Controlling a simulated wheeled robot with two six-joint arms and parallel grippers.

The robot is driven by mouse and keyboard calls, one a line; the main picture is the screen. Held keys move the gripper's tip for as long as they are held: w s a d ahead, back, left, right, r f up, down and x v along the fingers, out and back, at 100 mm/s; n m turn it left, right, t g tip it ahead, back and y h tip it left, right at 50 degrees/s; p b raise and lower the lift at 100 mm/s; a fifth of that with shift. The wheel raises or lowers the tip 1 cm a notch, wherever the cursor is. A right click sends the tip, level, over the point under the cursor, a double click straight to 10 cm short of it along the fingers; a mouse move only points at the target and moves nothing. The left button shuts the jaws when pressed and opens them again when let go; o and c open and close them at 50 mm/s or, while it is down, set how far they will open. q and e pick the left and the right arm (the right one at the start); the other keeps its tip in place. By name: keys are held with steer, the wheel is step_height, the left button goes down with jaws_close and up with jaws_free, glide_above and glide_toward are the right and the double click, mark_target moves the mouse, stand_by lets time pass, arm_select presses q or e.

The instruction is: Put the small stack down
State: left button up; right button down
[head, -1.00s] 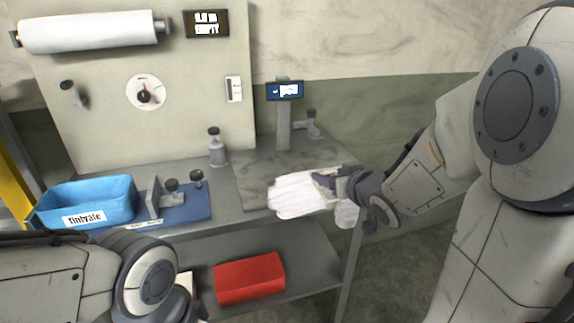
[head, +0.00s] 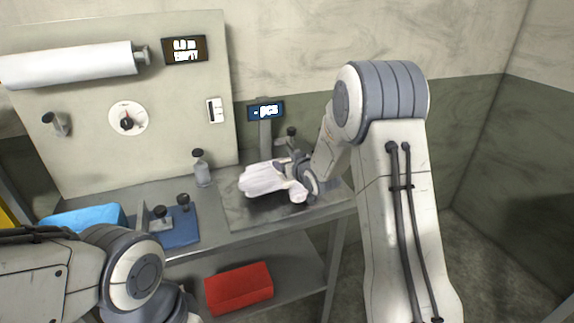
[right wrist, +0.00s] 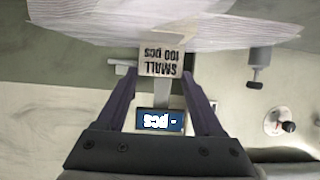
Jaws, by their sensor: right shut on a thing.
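The small stack (head: 262,178) is a wad of thin white gloves. Its tag (right wrist: 160,62), reading "SMALL 100 pcs", shows upside down in the right wrist view. My right gripper (head: 297,170) is shut on the stack at its right end. The stack is over the dark grey plate (head: 240,213) at the bench's right end, with a shadow under it; I cannot tell whether it touches. Behind it stands a small display (head: 266,111) reading "- pcs", also in the right wrist view (right wrist: 160,121). My left arm comes in at lower left; its gripper is not in view.
On the bench (head: 215,238) are a bottle (head: 202,170), a blue mat (head: 182,233) with dark-knobbed fittings, and a blue bin (head: 85,217). A red box (head: 238,288) is on the lower shelf. A back panel holds a white roll (head: 70,64) and an "EMPTY" display (head: 185,50).

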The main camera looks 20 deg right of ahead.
steer(key=shift+w, duration=0.85)
step_height(320, 180, down, 4)
steer(key=shift+r+p, duration=0.25)
steer(key=shift+p, duration=0.2)
steer(key=shift+f, duration=0.2)
jaws_free()
steer(key=shift+r, duration=0.1)
